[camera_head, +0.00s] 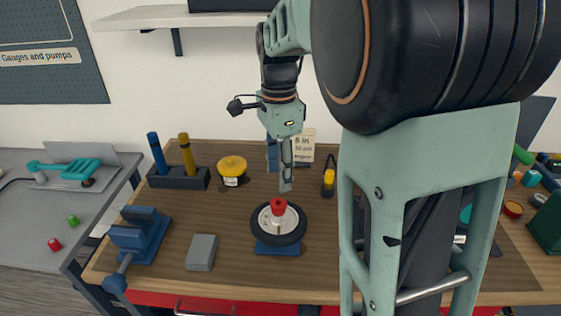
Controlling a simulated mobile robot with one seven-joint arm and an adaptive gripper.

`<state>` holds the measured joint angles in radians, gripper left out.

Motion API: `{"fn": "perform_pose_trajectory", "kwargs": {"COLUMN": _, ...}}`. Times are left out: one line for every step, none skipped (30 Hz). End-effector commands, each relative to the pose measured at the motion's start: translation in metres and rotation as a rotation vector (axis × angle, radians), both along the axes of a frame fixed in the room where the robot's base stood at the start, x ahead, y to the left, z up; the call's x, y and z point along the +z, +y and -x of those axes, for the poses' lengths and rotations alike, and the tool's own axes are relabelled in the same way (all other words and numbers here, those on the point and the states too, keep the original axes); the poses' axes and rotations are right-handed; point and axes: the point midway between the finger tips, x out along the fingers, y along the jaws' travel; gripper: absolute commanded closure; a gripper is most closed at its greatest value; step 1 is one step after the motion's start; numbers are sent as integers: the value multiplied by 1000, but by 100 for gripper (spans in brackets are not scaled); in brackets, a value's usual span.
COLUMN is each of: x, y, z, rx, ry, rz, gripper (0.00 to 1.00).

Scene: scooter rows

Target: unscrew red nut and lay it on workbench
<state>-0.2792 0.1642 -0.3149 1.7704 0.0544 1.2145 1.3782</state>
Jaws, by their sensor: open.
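The red nut (278,205) sits at the centre of a small wheel (296,224) with a black tyre and pale hub. The wheel lies flat on a blue stand (278,249) on the brown wooden workbench (240,275). My gripper (286,184) points down just above the red nut and slightly to its right, apart from it. It is open, with nothing seen between its fingers; the fingers look edge-on, so the gap is hard to see. My own arm hides part of the right side of the workbench.
A blue vise (140,236) and a grey block (202,252) stand left of the wheel. A yellow-topped round container (232,170) and a rack with blue and yellow handles (178,178) stand behind. A card (303,146) stands at the back. Bare wood lies between block and wheel.

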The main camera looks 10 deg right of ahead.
Motion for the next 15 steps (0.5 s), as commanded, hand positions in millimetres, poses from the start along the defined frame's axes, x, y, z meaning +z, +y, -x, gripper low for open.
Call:
{"fn": "perform_pose_trajectory", "kwargs": {"x": -10, "y": 0, "z": 2, "rx": 0, "ry": 6, "rz": 1, "gripper": 57}}
{"fn": "perform_pose_trajectory", "kwargs": {"x": -15, "y": 0, "z": 1, "rx": 1, "ry": 5, "rz": 1, "gripper": 57}}
{"fn": "perform_pose_trajectory", "kwargs": {"x": -23, "y": 0, "z": 1, "rx": 1, "ry": 6, "rz": 1, "gripper": 57}}
{"fn": "perform_pose_trajectory", "kwargs": {"x": -29, "y": 0, "z": 1, "rx": 1, "ry": 6, "rz": 1, "gripper": 57}}
{"fn": "perform_pose_trajectory", "kwargs": {"x": -34, "y": 0, "z": 2, "rx": 1, "ry": 6, "rz": 1, "gripper": 57}}
{"fn": "perform_pose_trajectory", "kwargs": {"x": -42, "y": 0, "z": 2, "rx": 1, "ry": 6, "rz": 1, "gripper": 57}}
{"fn": "perform_pose_trajectory", "kwargs": {"x": -47, "y": 0, "z": 2, "rx": 1, "ry": 6, "rz": 1, "gripper": 57}}
{"fn": "perform_pose_trajectory", "kwargs": {"x": -52, "y": 0, "z": 1, "rx": 1, "ry": 5, "rz": 1, "gripper": 57}}
{"fn": "perform_pose_trajectory", "kwargs": {"x": -59, "y": 0, "z": 1, "rx": 1, "ry": 5, "rz": 0, "gripper": 57}}
{"fn": "perform_pose_trajectory", "kwargs": {"x": -64, "y": 0, "z": 2, "rx": 1, "ry": 5, "rz": 1, "gripper": 57}}
{"fn": "perform_pose_trajectory", "kwargs": {"x": -68, "y": 0, "z": 2, "rx": 1, "ry": 5, "rz": 1, "gripper": 57}}
{"fn": "perform_pose_trajectory", "kwargs": {"x": -73, "y": 0, "z": 1, "rx": 1, "ry": 3, "rz": 0, "gripper": 57}}
{"fn": "perform_pose_trajectory", "kwargs": {"x": -76, "y": 0, "z": 1, "rx": 2, "ry": 4, "rz": 1, "gripper": 57}}
{"fn": "perform_pose_trajectory", "kwargs": {"x": -80, "y": 0, "z": 1, "rx": 2, "ry": 4, "rz": 1, "gripper": 57}}
{"fn": "perform_pose_trajectory", "kwargs": {"x": -83, "y": -1, "z": 1, "rx": 2, "ry": 3, "rz": 0, "gripper": 57}}
